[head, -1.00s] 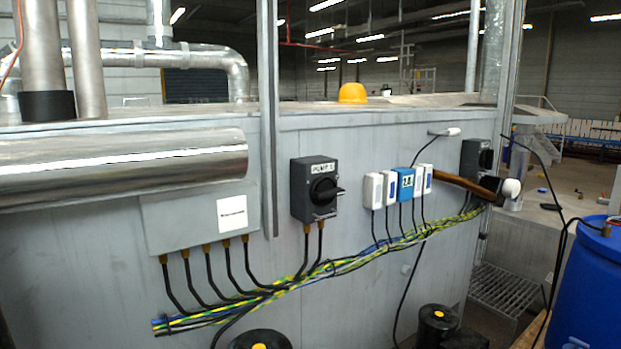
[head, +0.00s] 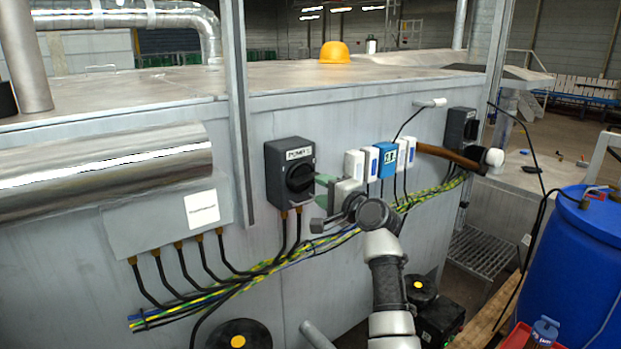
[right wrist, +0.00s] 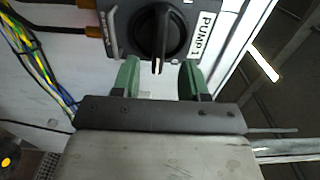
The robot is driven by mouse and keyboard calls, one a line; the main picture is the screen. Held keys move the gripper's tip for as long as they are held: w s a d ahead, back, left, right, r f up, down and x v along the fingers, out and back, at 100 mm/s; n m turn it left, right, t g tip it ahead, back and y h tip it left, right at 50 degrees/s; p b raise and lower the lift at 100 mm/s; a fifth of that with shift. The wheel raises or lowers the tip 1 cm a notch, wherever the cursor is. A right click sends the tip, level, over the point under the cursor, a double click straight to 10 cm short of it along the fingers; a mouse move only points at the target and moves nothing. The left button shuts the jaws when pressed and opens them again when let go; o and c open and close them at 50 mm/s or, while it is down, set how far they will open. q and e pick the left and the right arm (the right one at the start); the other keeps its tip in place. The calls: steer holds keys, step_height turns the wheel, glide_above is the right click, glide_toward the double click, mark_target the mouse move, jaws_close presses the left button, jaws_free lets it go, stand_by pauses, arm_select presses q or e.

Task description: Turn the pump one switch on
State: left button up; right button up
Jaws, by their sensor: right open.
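The pump one switch (head: 277,176) is a dark grey box with a black rotary knob (head: 299,178) and a "PUMP 1" label, mounted on the grey metal wall. In the right wrist view the knob (right wrist: 158,38) has its handle pointing toward my gripper. My right gripper (head: 322,188) is open just right of the switch. In the right wrist view its green fingers (right wrist: 159,78) stand either side of the handle's tip, with gaps on both sides and no visible contact. My left gripper is not in view.
White and blue modules (head: 386,160) sit right of the switch, with a brown-handled hammer (head: 448,153) beyond them. A second dark switch (head: 459,126) is farther right. Yellow-green cables (head: 225,292) run below. A blue barrel (head: 580,245) stands at the right. A yellow helmet (head: 334,52) rests on top.

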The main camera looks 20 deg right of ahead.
mark_target(310, 183)
steer(key=shift+p+x, duration=0.45)
steer(key=shift+x, duration=2.1)
steer(key=shift+f, duration=0.1)
jaws_close()
